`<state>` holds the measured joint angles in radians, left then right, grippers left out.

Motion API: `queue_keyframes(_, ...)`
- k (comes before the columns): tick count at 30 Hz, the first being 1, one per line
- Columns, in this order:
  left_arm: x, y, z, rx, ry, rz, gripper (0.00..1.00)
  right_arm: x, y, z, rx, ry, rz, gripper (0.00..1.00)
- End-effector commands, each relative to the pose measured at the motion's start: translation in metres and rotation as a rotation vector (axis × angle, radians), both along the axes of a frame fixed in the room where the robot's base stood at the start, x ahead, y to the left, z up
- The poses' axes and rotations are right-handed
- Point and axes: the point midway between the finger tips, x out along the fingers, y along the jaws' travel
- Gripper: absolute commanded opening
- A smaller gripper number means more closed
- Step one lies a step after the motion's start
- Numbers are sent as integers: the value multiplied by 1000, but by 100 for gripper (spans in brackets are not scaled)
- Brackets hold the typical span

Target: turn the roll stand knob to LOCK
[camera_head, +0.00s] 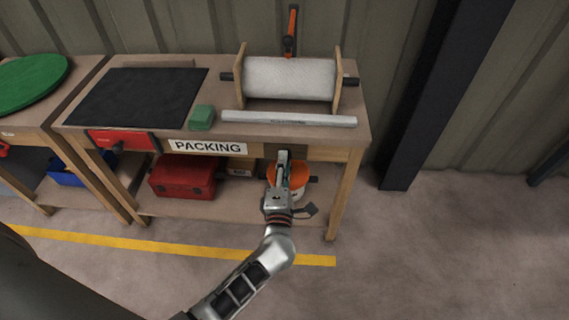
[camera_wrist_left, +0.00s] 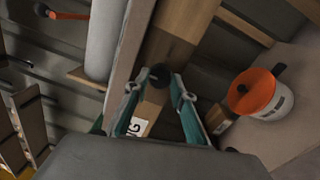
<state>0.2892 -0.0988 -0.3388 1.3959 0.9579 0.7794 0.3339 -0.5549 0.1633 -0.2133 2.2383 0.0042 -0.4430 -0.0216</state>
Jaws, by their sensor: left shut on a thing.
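My left gripper (camera_head: 284,158) reaches up to the front board of the packing bench (camera_head: 360,133), below the roll stand. In the left wrist view, a dark round knob (camera_wrist_left: 158,72) sits on the wooden front board between the fingertips of my left gripper (camera_wrist_left: 157,80), which is shut on it. In the head view the gripper hides the knob. No pointer or LOCK mark can be made out. The roll stand (camera_head: 337,80) on the bench holds a white roll (camera_head: 290,78) between two wooden side plates. My right gripper is not in view.
An orange-lidded bucket (camera_head: 300,172) and a red toolbox (camera_head: 184,176) stand on the lower shelf.

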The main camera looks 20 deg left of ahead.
Motion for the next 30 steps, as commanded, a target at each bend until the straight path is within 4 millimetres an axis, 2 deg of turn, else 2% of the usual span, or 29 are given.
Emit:
queue_keyframes(16, 0, -1, -1, -23, -4, 0, 3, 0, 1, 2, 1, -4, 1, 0)
queue_keyframes(17, 0, -1, -1, -23, -4, 0, 32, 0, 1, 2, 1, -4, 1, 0)
queue_keyframes(18, 0, 0, -1, -22, -5, 0, 42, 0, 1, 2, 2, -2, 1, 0)
queue_keyframes(30, -3, -1, -1, -21, -5, 0, 42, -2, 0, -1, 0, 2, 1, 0)
